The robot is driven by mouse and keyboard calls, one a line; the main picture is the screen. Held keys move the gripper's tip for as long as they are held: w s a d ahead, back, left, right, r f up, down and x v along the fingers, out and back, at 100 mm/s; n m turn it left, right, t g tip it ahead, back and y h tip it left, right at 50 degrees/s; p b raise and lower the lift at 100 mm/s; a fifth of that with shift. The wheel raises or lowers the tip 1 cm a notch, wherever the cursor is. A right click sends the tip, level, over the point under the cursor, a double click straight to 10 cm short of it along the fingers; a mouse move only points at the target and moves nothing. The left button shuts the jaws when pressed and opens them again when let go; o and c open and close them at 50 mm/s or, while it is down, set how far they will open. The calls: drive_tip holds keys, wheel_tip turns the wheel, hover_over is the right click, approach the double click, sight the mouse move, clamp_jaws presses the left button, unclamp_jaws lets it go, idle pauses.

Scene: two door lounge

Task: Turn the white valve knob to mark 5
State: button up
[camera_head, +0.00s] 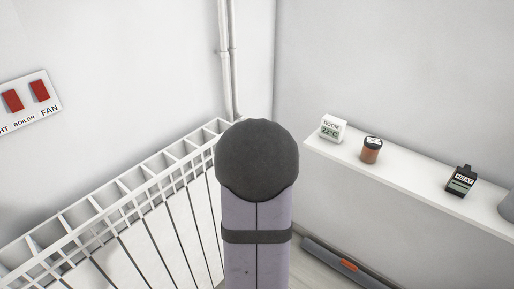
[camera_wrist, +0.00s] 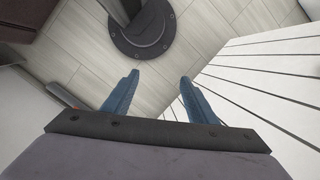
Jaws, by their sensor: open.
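The white valve knob and its marks do not show in either view. The white radiator (camera_head: 150,215) stands along the wall at the left in the head view, and part of it is hidden behind my arm. White slatted panels (camera_wrist: 275,75) show at the right in the wrist view. My gripper (camera_wrist: 159,78) is open and empty, with its two blue fingers apart above the floor. In the head view the gripper is hidden behind my grey and black arm link.
White pipes (camera_head: 228,60) run down the corner. A switch panel (camera_head: 28,103) is on the left wall. A shelf (camera_head: 412,180) at the right bears a room thermometer (camera_head: 332,129), a brown jar (camera_head: 371,150) and a black HEAT device (camera_head: 461,181). A grey bar (camera_head: 330,262) lies low below it.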

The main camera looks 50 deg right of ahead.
drive_tip(key=w+d+f+m+t+b, duration=0.1)
drive_tip(key=w+d+m+t, duration=0.25)
drive_tip(key=d, duration=0.25)
drive_tip(key=w+d+m+t+h, duration=0.1)
drive_tip(key=w+d+m+t, duration=0.1)
drive_tip(key=d+m, duration=0.4)
drive_tip(key=w+d+f+m+t+b, duration=0.1)
drive_tip(key=w+d+m+t, duration=0.15)
drive_tip(key=d, duration=0.45)
drive_tip(key=w+d+r+m+t+h, duration=0.35)
drive_tip(key=w+d+r, duration=0.25)
drive_tip(key=d+r, duration=0.25)
drive_tip(key=w+d+r+m+t+h, duration=0.2)
drive_tip(key=w+d+r+m+t, duration=0.15)
drive_tip(key=w+d+r, duration=0.5)
drive_tip(key=shift+w+a+f+p, duration=0.1)
drive_tip(key=shift+w+f+p, duration=0.1)
drive_tip(key=shift+w+p, duration=0.55)
drive_tip(key=shift+w+a+f+p, duration=0.1)
drive_tip(key=shift+w+f+p, duration=0.2)
drive_tip(key=shift+w, duration=0.85)
drive_tip(key=shift+r, duration=0.1)
drive_tip(key=c, duration=1.1)
